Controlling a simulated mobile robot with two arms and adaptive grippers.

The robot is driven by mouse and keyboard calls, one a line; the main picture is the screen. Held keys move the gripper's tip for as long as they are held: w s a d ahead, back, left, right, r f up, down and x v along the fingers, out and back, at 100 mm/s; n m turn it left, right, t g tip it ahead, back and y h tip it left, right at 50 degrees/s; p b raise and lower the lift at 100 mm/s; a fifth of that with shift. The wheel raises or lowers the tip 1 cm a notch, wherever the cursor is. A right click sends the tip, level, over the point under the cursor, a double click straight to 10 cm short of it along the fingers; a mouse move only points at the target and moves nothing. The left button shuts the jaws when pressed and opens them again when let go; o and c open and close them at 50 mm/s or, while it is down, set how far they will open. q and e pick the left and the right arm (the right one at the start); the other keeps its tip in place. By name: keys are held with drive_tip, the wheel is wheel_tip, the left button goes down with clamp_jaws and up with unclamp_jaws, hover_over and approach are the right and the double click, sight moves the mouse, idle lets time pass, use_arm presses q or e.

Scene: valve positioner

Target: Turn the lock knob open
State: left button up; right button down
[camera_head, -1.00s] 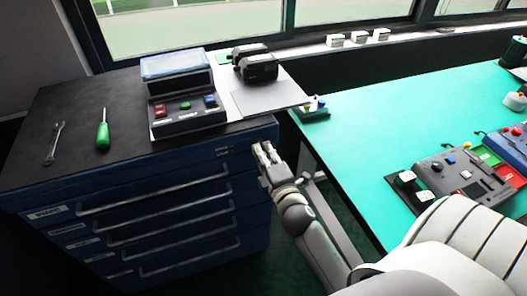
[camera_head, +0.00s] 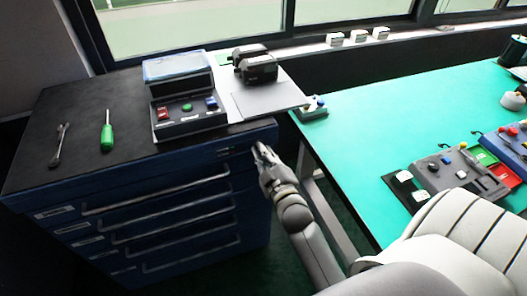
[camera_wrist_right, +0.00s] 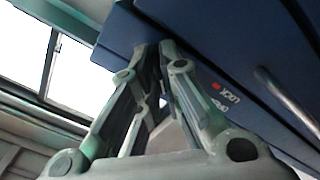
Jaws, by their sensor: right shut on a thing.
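The blue drawer cabinet (camera_head: 150,205) stands at the left with its drawer fronts facing me. My right gripper (camera_head: 261,152) is at the right end of the top drawer front, close against it. In the right wrist view its fingers (camera_wrist_right: 152,52) come together at the blue front and are shut on the lock knob, which is mostly hidden by the fingertips. A label reading LOCK (camera_wrist_right: 229,93) with a red mark is on the front beside the fingers, and a second label, OPEN (camera_wrist_right: 218,105), is partly covered by a finger. My left gripper is not in view.
On the cabinet top are a wrench (camera_head: 59,145), a green screwdriver (camera_head: 107,132), a control box with buttons (camera_head: 187,112) and a black device (camera_head: 255,66). A green-topped table (camera_head: 360,130) with control panels stands to the right. A drawer handle (camera_wrist_right: 287,103) runs near the gripper.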

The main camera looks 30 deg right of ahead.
drive_tip(key=shift+f+m, duration=0.1)
drive_tip(key=shift+m, duration=0.2)
drive_tip(key=c, duration=1.6)
unclamp_jaws()
drive_tip(key=v, duration=0.7)
drive_tip(key=shift+s, duration=0.3)
